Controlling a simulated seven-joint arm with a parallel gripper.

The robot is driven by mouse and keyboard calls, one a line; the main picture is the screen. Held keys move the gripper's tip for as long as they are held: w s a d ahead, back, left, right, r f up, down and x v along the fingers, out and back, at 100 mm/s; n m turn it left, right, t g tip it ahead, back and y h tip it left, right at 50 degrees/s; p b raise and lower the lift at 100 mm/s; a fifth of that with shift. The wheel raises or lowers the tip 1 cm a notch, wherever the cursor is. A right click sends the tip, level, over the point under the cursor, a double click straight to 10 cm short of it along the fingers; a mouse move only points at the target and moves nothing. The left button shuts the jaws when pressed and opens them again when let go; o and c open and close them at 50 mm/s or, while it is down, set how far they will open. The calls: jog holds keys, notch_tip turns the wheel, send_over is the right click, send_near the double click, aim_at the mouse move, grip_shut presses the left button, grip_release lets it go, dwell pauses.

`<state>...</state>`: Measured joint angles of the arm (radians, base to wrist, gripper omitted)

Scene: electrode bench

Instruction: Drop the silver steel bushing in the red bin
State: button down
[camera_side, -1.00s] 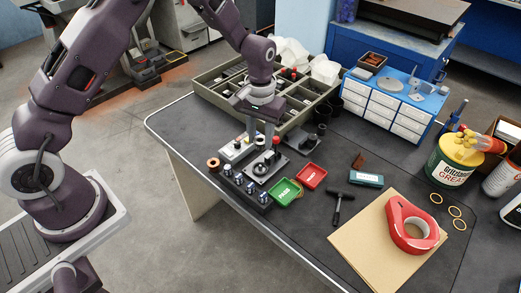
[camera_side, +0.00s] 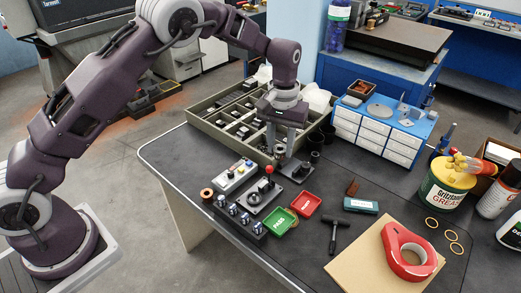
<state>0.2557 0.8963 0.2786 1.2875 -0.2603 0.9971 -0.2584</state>
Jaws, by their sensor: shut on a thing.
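My gripper (camera_side: 280,152) points down above the black fixture plate behind the red bin. Its jaws are shut on a small silver-grey piece (camera_side: 279,149), which looks like the steel bushing; the fingers partly hide it. The red bin (camera_side: 307,204) is a small shallow tray with white lettering on the bench, to the right of and nearer the camera than my gripper. My gripper is not over it.
A green tray (camera_side: 279,224) sits left of the red bin, with a yellowish curved edge at its right side. A row of silver-topped posts (camera_side: 244,218) and a red-knobbed fixture (camera_side: 264,195) stand left. A black hammer (camera_side: 336,232) lies right. A divided tray (camera_side: 205,115) stands behind.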

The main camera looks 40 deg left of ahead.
jog(key=w+d, duration=0.3)
jog(key=d, duration=0.5)
jog(key=shift+m, duration=0.4)
jog(key=shift+w+a+f, duration=0.1)
jog(key=shift+f, duration=3.25)
jog(key=shift+w+a+f, duration=0.1)
jog(key=shift+f, duration=3.2)
jog(key=shift+f, duration=0.9)
jog(key=c, duration=0.9)
grip_release()
jog(key=shift+r, duration=0.1)
notch_tip(320, 180, up, 7)
jog(key=shift+f, duration=0.1)
